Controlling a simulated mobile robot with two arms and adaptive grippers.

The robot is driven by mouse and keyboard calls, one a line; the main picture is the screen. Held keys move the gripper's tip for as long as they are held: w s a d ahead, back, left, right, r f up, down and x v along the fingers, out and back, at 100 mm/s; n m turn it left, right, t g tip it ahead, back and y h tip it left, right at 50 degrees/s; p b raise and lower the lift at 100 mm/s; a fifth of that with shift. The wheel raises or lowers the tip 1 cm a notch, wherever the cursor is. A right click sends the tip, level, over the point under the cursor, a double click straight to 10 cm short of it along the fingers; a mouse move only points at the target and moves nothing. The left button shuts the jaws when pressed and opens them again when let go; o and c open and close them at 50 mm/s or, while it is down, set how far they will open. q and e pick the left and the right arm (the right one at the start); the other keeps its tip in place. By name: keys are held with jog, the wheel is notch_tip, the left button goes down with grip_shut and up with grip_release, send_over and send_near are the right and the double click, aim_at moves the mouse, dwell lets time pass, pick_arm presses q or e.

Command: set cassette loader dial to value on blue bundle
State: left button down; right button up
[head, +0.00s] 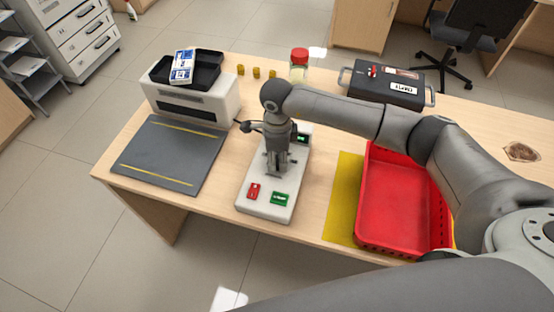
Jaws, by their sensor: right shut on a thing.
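The white cassette loader panel (262,206) lies on the counter, with a red button (254,191), a green button (280,198) and a small dark display (303,138). My right gripper (277,173) points down onto the middle of this panel and is shut. The dial is hidden under its fingers, and the gripper appears to be closed on it. The blue and white bundle (182,65) lies in a black tray on top of a white machine at the left. The value on it is too small to read. My left gripper is not in view.
A grey mat (170,153) lies in front of the white machine (205,105). A red tray (395,205) stands on a yellow mat (342,195) at the right. A dark case (385,87), a red-capped jar (299,66) and small brass-coloured pieces (256,72) stand at the back.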

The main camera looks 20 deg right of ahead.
aim_at(277, 160)
jog(key=m+b, duration=0.2)
jog(key=m, duration=0.3)
jog(key=shift+f+m, duration=0.1)
jog(key=shift+m, duration=0.2)
jog(key=m+b, duration=0.1)
jog(key=m, duration=0.2)
jog(key=shift+c, duration=0.2)
jog(key=shift+m+b, duration=0.4)
jog(key=shift+m, duration=1)
jog(key=o, duration=1)
jog(key=shift+o, duration=0.2)
notch_tip(277, 160, up, 12)
